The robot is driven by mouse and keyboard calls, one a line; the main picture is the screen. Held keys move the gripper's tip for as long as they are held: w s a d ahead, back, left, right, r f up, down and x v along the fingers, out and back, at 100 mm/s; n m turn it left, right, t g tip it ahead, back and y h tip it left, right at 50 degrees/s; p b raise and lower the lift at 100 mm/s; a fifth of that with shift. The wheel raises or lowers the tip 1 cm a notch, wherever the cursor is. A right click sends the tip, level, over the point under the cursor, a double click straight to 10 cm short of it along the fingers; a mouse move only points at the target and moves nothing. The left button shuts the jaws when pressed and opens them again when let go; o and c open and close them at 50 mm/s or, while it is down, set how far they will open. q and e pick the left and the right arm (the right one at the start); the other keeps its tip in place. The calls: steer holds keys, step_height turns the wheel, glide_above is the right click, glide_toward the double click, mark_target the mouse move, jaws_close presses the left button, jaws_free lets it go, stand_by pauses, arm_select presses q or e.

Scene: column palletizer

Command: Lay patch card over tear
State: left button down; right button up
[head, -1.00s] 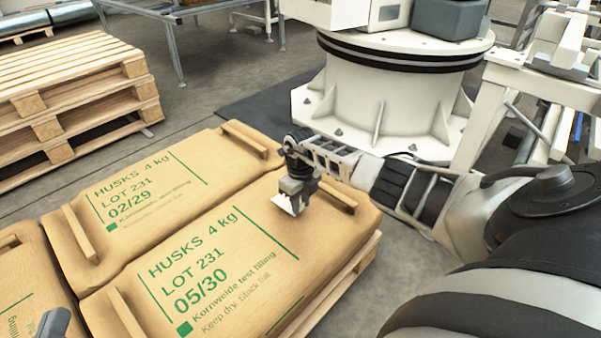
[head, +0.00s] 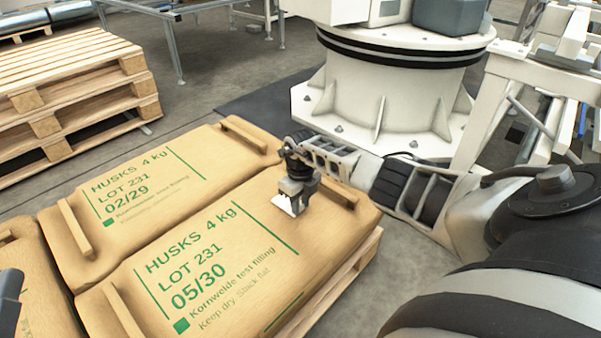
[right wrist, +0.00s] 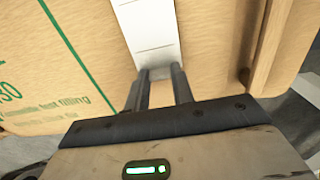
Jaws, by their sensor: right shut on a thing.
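My right gripper (head: 294,197) is shut on the white patch card (head: 285,205), low over the upper right part of the front HUSKS bag (head: 235,265). In the right wrist view, the card (right wrist: 150,35) reaches out from between the fingers (right wrist: 158,80) over the tan bag, beside the green line. I cannot tell whether the card touches the bag. No tear shows; it may be hidden under the card or gripper. Part of my left gripper (head: 10,300) shows at the lower left edge; its fingertips are not clear.
A second HUSKS bag (head: 150,200) lies behind the front one, and another bag (head: 25,270) lies at the left. The bags have raised handle strips. Stacked wooden pallets (head: 75,95) stand at the left. A white round machine base (head: 395,95) stands behind.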

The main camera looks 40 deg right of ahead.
arm_select(q)
steer(key=shift+f, duration=0.2)
arm_select(e)
steer(key=shift+f, duration=0.15)
steer(key=o, duration=1)
steer(key=shift+d+r+p, duration=0.1)
steer(key=shift+r+p, duration=0.35)
steer(key=shift+r, duration=0.45)
step_height(320, 180, up, 6)
steer(key=p, duration=0.3)
steer(key=shift+r, duration=0.1)
arm_select(q)
step_height(320, 180, down, 6)
steer(key=s+n+g+y+p, duration=0.2)
steer(key=g+y+p, duration=0.1)
steer(key=g, duration=0.1)
steer(key=shift+s+n+g, duration=0.2)
steer(key=shift+n+g, duration=0.1)
arm_select(e)
step_height(320, 180, up, 8)
